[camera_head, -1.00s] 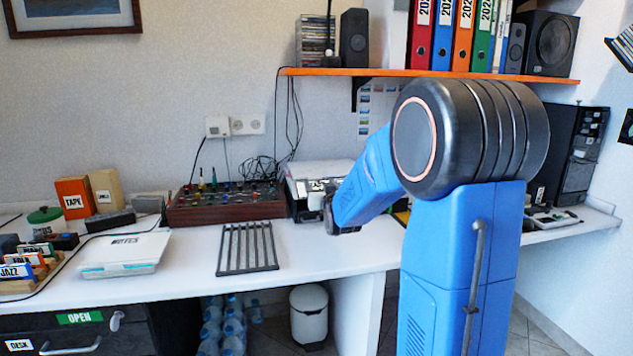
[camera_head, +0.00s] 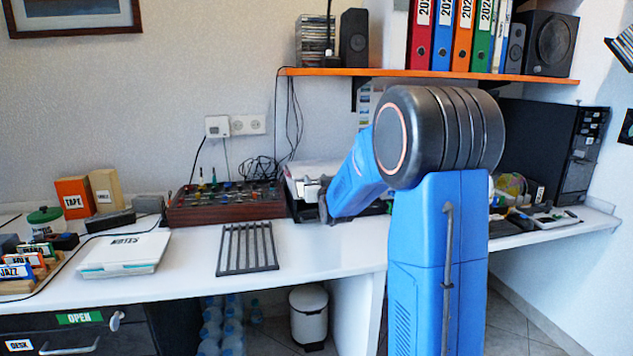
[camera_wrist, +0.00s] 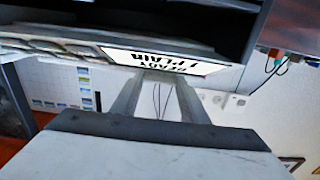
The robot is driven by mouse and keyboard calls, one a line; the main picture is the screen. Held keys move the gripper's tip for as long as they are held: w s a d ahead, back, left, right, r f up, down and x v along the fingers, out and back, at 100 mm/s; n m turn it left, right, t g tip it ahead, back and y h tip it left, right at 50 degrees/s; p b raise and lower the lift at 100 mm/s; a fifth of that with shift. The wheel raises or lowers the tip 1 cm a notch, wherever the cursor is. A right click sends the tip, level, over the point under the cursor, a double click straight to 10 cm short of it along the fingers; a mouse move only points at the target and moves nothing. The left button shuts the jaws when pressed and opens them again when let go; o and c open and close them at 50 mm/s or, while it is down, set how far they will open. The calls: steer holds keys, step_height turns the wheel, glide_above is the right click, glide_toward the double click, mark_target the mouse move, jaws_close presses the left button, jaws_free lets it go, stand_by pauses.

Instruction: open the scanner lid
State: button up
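The scanner appears to be the white-topped, dark-based device (camera_head: 303,168) at the back of the desk, partly hidden behind my arm. Its lid looks down, though much of it is covered. My gripper (camera_head: 324,203) is in front of its right part. In the wrist view a dark device front with an upside-down label panel reading "READY 1 PLAIN" (camera_wrist: 165,60) fills the top. My gripper (camera_wrist: 157,78) has its two fingers apart, pointing at this panel, with wall and cables visible between them. I cannot tell whether the tips touch it.
A brown mixer box with knobs (camera_head: 225,203) stands left of the scanner. A dark slatted rack (camera_head: 248,248) lies in front on the white desk. An orange shelf (camera_head: 430,74) with binders and speakers hangs above. A black tower (camera_head: 553,150) stands at the right.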

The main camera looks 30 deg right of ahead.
jaws_close()
steer(key=shift+w+r, duration=0.1)
steer(key=shift+r, duration=0.6)
steer(key=w+d+r+g, duration=0.2)
steer(key=w+r, duration=0.5)
steer(key=r, duration=0.4)
steer(key=w+d+r+g+y, duration=0.1)
steer(key=w+d+r+g, duration=0.1)
steer(key=w+r, duration=0.5)
steer(key=shift+w+r+g, duration=0.2)
steer(key=shift+r+g, duration=0.2)
steer(key=shift+r, duration=1.5)
steer(key=shift+d, duration=0.1)
steer(key=o, duration=1.3)
jaws_free()
steer(key=shift+s+r, duration=0.1)
steer(key=shift+o, duration=0.2)
